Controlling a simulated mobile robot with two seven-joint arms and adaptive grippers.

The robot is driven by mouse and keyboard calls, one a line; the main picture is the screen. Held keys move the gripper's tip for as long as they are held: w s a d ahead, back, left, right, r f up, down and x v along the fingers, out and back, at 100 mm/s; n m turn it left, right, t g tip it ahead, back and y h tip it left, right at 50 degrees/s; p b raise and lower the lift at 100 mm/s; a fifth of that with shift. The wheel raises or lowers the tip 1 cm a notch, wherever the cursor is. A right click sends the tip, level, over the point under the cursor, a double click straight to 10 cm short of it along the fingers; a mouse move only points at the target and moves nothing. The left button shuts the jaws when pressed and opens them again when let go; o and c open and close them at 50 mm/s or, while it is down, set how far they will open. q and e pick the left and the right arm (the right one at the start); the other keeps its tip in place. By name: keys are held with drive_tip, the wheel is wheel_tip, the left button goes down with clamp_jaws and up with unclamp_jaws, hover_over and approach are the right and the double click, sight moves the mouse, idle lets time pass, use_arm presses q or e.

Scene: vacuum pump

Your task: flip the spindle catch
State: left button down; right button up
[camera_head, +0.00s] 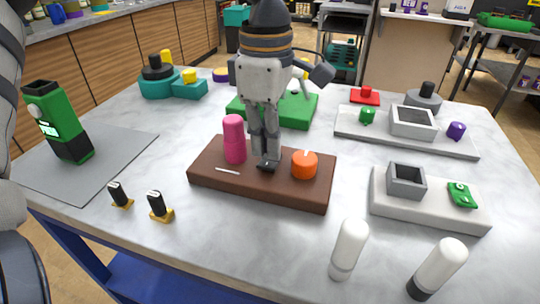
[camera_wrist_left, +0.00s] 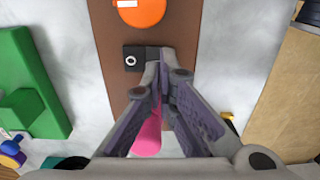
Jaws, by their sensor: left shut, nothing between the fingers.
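A brown board (camera_head: 215,185) lies on the table with a pink cylinder (camera_head: 234,140), an orange knob (camera_head: 304,165) and a short white line on it. A small black part with a white ring, seemingly the spindle catch, is on the board between them (camera_head: 266,168); it shows in the left wrist view (camera_wrist_left: 132,60). My left gripper (camera_head: 266,160) points down over the board, shut and empty, its fingertips beside the black part (camera_wrist_left: 163,65). I cannot tell whether they touch it. The gripper hides part of the catch. My right gripper is not in view.
A green block (camera_head: 300,107) stands behind the board. Grey stands with open boxes (camera_head: 424,212) are at right. A green device (camera_head: 60,125) stands on a grey mat.

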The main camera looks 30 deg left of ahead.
sight(267, 164)
use_arm(q)
drive_tip(key=shift+f, duration=1.15)
idle(0.5)
drive_tip(key=shift+r, duration=3.55)
